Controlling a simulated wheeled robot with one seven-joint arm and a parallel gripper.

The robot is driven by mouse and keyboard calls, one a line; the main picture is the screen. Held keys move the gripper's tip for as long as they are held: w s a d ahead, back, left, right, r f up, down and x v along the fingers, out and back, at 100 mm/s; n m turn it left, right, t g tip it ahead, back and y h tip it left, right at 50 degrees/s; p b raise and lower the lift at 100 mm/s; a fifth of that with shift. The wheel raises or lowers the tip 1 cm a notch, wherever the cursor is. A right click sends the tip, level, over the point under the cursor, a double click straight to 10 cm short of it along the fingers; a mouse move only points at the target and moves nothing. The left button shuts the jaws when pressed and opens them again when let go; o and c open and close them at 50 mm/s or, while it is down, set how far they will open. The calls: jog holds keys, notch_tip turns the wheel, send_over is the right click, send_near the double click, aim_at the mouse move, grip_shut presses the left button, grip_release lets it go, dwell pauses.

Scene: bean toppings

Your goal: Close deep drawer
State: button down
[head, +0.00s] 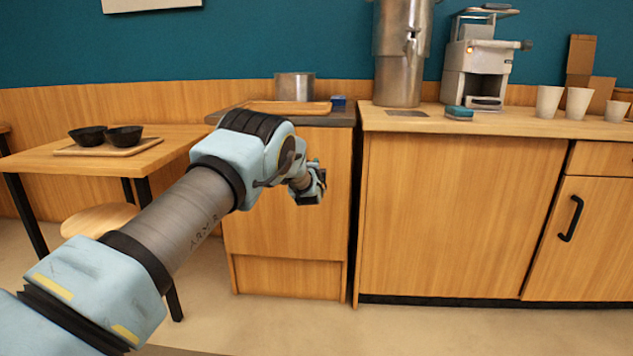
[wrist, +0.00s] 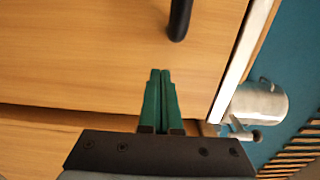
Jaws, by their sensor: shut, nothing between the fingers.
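My gripper (head: 316,187) is in front of the narrow wooden cabinet (head: 285,225) in the head view. In the wrist view its green fingers (wrist: 160,75) are together with nothing between them. They point at a wooden front (wrist: 85,55) that has a black handle (wrist: 179,18) at the top of that view. The handle is apart from the fingers. I cannot tell whether the fingertips touch the wood. The deep drawer cannot be told apart for sure from the other fronts, and my arm hides part of the cabinet. No clear drawer gap shows in the head view.
A steel pot (head: 294,88) and a wooden tray (head: 288,108) stand on the dark counter top. To the right is a longer counter (head: 450,122) with a tall steel urn (head: 400,60), a coffee machine (head: 480,65) and cups. A table (head: 60,165) with two black bowls is at left.

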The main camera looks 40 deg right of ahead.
jog(key=v, duration=1)
jog(key=shift+p, duration=0.35)
jog(key=w+a+n+g+y, duration=0.15)
jog(key=w+a+n, duration=0.25)
jog(key=a, duration=0.5)
jog(key=w+a+n+y, duration=0.3)
jog(key=w+a, duration=0.1)
jog(key=a, duration=0.4)
jog(key=s+a+n+g+y, duration=0.3)
jog(key=a+n, duration=0.4)
jog(key=a, duration=1.1)
jog(key=s+a+n+g+y, duration=0.6)
jog(key=s+a+n, duration=0.6)
jog(key=s+a, duration=1.35)
notch_tip(320, 180, up, 23)
jog(key=w+g+h+p, duration=0.1)
jog(key=p, duration=2.2)
jog(key=shift+w+a+m, duration=0.15)
jog(key=shift+a+m, duration=0.05)
jog(key=shift+m, duration=0.1)
